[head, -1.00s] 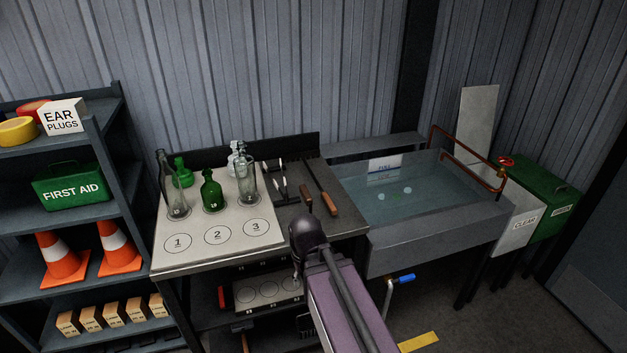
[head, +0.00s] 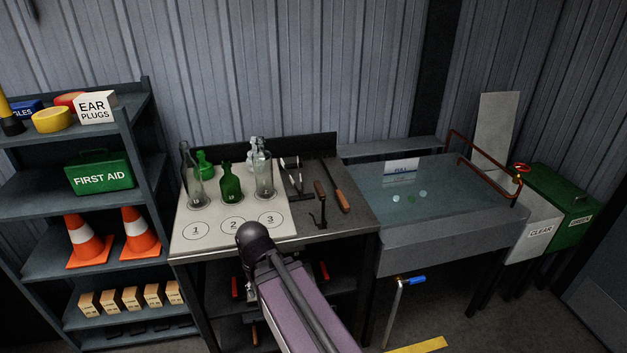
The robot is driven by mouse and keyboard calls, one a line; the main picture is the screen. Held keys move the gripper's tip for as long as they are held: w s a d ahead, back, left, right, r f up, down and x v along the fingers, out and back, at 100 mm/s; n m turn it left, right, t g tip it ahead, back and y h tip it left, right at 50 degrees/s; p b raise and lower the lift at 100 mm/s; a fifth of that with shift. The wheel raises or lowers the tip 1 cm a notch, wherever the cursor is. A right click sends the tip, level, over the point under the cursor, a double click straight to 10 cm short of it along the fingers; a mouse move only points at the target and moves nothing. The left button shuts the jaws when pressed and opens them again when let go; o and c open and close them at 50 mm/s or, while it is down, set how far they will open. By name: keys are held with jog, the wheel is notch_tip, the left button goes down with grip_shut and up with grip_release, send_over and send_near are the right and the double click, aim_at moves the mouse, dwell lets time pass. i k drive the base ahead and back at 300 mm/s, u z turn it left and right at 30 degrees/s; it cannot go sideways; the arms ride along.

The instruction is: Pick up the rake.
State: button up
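Long-handled tools lie on the right part of the dark bench (head: 352,222). One has a short wooden handle (head: 320,189) and a thin black shaft ending near the bench's front. Another has a wooden handle (head: 342,200) and a dark shaft running toward the back. Tongs-like tools with pale tips (head: 290,162) lie left of them. I cannot tell for sure which is the rake; its head is too small to make out. My arm rises from the bottom middle, in front of the bench. My gripper is not visible, and nothing is seen held.
A pale board (head: 188,246) numbered 1 to 3 carries clear and green bottles (head: 231,187). A water tank (head: 440,247) stands right, with bins (head: 540,228) beyond. A shelf (head: 40,187) with cones (head: 87,242) and a first aid box (head: 99,175) stands left.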

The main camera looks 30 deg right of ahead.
aim_at(338, 194)
jog(key=u, duration=0.55)
jog(key=k, duration=1.15)
jog(key=z, duration=1)
jog(key=i, duration=0.95)
